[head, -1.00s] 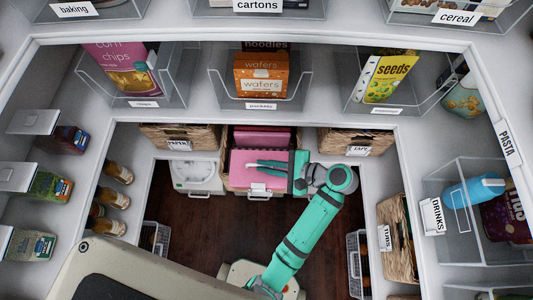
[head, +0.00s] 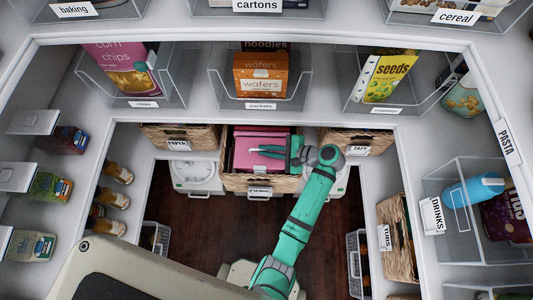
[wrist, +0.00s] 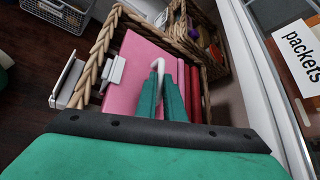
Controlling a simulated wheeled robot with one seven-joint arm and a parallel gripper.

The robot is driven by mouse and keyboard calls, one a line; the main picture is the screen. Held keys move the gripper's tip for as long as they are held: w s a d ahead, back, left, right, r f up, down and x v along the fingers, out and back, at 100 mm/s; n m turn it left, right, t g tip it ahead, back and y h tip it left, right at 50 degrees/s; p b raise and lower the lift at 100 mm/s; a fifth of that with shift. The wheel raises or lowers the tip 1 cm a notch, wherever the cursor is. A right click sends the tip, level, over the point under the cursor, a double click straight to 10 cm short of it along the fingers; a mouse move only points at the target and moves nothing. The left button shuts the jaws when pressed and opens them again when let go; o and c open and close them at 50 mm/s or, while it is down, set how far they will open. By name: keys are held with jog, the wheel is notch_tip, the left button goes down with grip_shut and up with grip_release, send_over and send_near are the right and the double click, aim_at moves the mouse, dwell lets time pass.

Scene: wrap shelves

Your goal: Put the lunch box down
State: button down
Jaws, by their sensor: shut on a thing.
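The lunch box (head: 246,158) is a pink, flat-sided box with a white handle. It sits within the walls of the middle wicker basket (head: 262,184) on the low shelf. In the wrist view the pink lunch box (wrist: 125,80) lies inside the woven rim (wrist: 99,55). My gripper (head: 272,152) reaches over the basket from the right. In the wrist view the green fingers of my gripper (wrist: 160,92) are shut around the white handle (wrist: 158,68). Whether the box's underside touches the basket floor is hidden.
Darker pink and red items (wrist: 195,90) stand beside the lunch box in the basket. Wicker baskets stand to the left (head: 182,134) and right (head: 355,138). A shelf with a clear bin of orange wafers boxes (head: 261,72) is above. The dark wooden floor (head: 215,220) in front is open.

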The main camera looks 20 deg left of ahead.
jog(key=shift+f, duration=1.9)
jog(key=c, duration=1.9)
grip_release()
jog(key=shift+s, duration=0.1)
jog(key=shift+o, duration=0.2)
jog(key=w+v, duration=0.1)
jog(key=v, duration=1.1)
jog(key=shift+s, duration=0.45)
